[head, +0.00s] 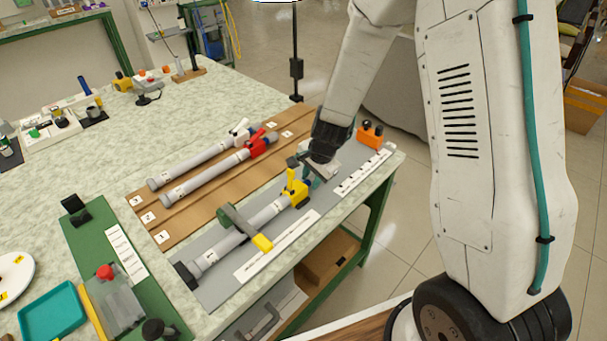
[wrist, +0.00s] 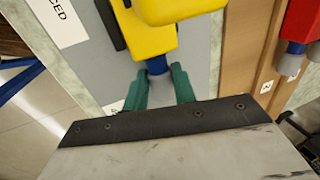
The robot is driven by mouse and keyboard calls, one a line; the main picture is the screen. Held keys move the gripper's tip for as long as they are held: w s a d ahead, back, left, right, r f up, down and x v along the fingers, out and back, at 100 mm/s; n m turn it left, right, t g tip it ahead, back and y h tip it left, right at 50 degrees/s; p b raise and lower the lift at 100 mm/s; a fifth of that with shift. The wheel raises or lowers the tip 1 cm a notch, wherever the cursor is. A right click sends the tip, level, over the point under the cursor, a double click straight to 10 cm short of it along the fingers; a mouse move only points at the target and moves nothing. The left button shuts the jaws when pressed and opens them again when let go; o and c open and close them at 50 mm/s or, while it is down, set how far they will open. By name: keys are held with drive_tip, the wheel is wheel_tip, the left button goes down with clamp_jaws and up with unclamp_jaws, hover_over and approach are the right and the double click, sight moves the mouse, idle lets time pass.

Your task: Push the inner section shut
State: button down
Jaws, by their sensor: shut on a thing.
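A grey tube (head: 230,246) lies on a grey mat (head: 220,292), with a yellow collar (head: 293,192) at its right end; its lever sticks up. The collar also shows large at the top of the wrist view (wrist: 150,35). A short blue inner section (wrist: 157,66) comes out of the collar towards me. In the head view my gripper (head: 314,176) is at the collar's right and hides most of the blue piece.
A green clamp with a yellow handle (head: 262,243) crosses the tube. A black block (head: 187,275) stands at its left end. Behind, tubes with white (head: 240,128) and red (head: 262,144) collars lie on a brown board (head: 185,210). An orange block (head: 371,130) stands at right.

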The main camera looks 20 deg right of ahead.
drive_tip(key=c, duration=1.1)
unclamp_jaws()
drive_tip(key=shift+s+a, duration=0.1)
drive_tip(key=shift+v, duration=3.95)
